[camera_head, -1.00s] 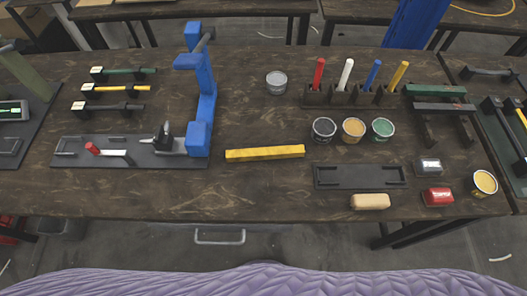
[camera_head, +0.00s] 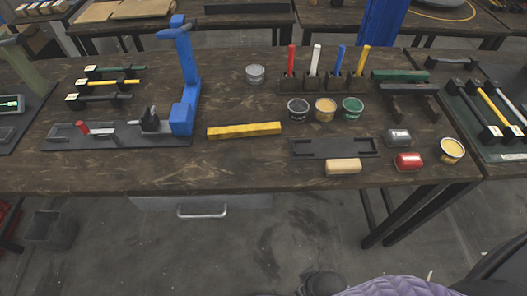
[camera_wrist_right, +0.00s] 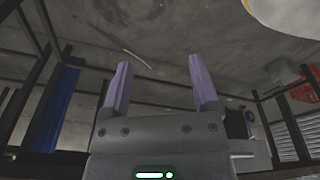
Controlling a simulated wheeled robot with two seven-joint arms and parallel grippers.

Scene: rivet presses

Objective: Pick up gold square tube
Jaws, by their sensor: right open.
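A gold-yellow square bar (camera_head: 244,130) lies flat near the middle of the dark wooden bench (camera_head: 110,172) in the head view. It lies just right of the blue press (camera_head: 186,95), with nothing on top of it. My right gripper (camera_wrist_right: 159,62) shows in the right wrist view with its two purple fingers apart and nothing between them. That view faces the floor and dark frames, away from the bar. My left gripper is not in view.
Behind the bar stand a grey tin (camera_head: 255,75) and several open cans, one of them orange (camera_head: 326,109). A dark tray (camera_head: 334,148) and a beige block (camera_head: 343,167) lie to its right. Thinner yellow bars rest on racks at left (camera_head: 118,83) and right (camera_head: 495,105). Bench space in front is clear.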

